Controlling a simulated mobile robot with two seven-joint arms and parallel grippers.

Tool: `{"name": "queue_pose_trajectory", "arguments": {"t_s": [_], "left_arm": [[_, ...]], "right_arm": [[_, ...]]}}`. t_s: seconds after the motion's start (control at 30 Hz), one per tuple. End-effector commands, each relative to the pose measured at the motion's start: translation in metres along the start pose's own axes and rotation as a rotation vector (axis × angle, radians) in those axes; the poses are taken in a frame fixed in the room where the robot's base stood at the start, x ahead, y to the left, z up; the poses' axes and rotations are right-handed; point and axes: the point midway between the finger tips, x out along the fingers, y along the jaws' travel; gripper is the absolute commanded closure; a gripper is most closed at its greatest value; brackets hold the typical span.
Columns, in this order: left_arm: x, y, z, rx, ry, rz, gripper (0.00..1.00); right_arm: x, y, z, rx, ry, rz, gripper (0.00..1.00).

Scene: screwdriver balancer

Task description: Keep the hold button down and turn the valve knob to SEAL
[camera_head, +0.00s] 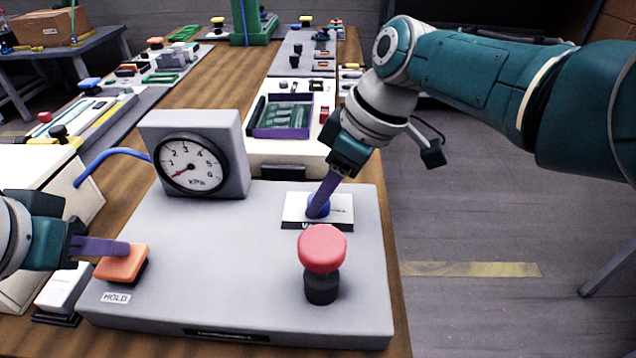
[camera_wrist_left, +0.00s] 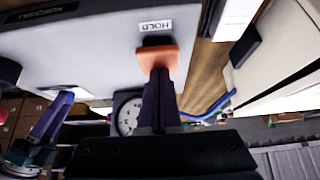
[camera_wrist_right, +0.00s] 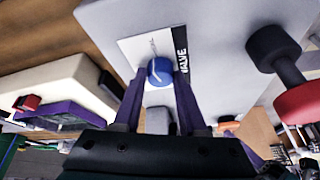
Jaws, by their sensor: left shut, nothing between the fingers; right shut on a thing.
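The grey panel box (camera_head: 230,260) stands on the wooden bench. The orange hold button (camera_head: 122,264) is at its left, above the HOLD label. My left gripper (camera_head: 126,249) is shut and empty, its fingertips on top of the button; the button also shows in the left wrist view (camera_wrist_left: 157,58). The blue valve knob (camera_head: 318,207) sits on a white VALVE plate (camera_head: 340,212). My right gripper (camera_head: 320,206) is shut on the knob, with a finger on each side in the right wrist view (camera_wrist_right: 160,72). The gripper hides part of the plate's markings.
A pressure gauge (camera_head: 192,164) stands at the panel's back left, its needle near the low end. A red mushroom button (camera_head: 322,250) rises close in front of the knob. A blue hose (camera_head: 112,156) runs left from the gauge. Other devices fill the bench behind.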

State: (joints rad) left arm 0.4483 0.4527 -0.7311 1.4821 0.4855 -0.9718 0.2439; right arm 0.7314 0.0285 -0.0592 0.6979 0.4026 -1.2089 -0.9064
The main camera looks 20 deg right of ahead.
Motion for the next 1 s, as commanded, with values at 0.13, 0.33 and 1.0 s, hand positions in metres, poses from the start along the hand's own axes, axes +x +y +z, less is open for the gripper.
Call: {"name": "queue_pose_trajectory", "arguments": {"t_s": [0.13,0.33,1.0], "left_arm": [[0.0007,-0.0004,0.0019,0.000,-0.005,-0.001,1.00],[0.0007,-0.0004,0.0019,0.000,-0.005,-0.001,1.00],[0.0007,-0.0004,0.0021,0.000,-0.005,-0.001,1.00]], "right_arm": [[0.0002,0.0002,0.0002,0.000,0.000,0.000,1.00],[0.0002,0.0001,0.0003,0.003,0.000,0.002,1.00],[0.0002,-0.0019,0.0004,0.254,0.014,0.105,1.00]]}}
